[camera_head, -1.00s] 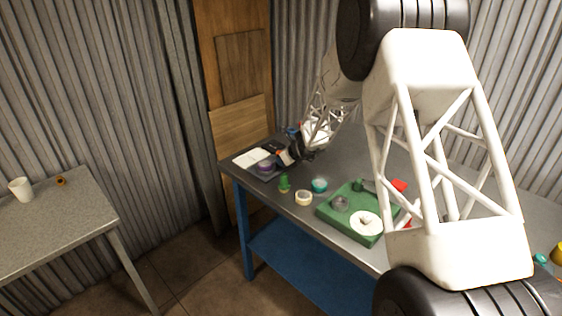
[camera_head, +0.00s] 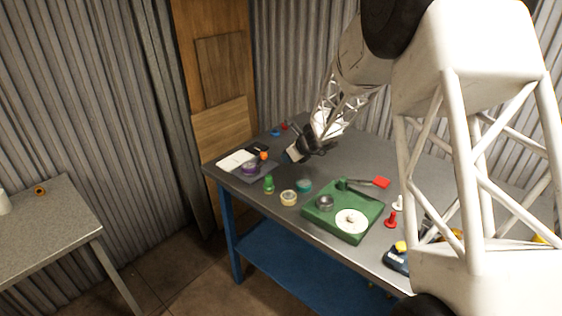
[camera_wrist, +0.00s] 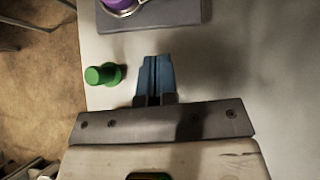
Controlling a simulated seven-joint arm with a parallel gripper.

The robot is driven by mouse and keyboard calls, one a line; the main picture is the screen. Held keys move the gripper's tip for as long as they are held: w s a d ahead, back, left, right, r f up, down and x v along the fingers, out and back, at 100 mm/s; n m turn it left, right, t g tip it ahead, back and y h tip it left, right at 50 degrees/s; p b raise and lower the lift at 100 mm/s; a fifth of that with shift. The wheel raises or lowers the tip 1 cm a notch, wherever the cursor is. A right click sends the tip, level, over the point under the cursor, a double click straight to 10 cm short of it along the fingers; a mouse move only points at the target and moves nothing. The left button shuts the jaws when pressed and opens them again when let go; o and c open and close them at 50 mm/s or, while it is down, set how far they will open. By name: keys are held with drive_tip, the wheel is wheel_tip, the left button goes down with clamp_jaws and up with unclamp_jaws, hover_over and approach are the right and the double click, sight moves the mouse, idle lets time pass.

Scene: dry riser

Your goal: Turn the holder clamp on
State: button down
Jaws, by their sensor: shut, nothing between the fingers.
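I cannot tell for sure which part is the holder clamp. A green block (camera_head: 321,223) on the bench carries a grey ring (camera_head: 325,203), a white disc (camera_head: 351,222) and a lever with a red end (camera_head: 381,182). A dark grey plate (camera_head: 262,176) at the bench's left end carries a purple round part (camera_head: 249,168); the plate's edge shows at the top of the wrist view (camera_wrist: 175,18). My gripper (camera_head: 289,157) is over the bench, right of this plate and apart from it. Its blue fingers (camera_wrist: 153,75) are shut and empty.
A green peg-like piece (camera_head: 268,185), a cream ring (camera_head: 289,198) and a teal ring (camera_head: 304,186) lie between plate and block. A white pad (camera_head: 236,160) lies by the plate. Red (camera_head: 391,219) and white pieces stand right of the block. Bench surface beneath my gripper is clear.

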drive_tip(key=shift+s+d+r, duration=0.35)
drive_tip(key=shift+r, duration=0.1)
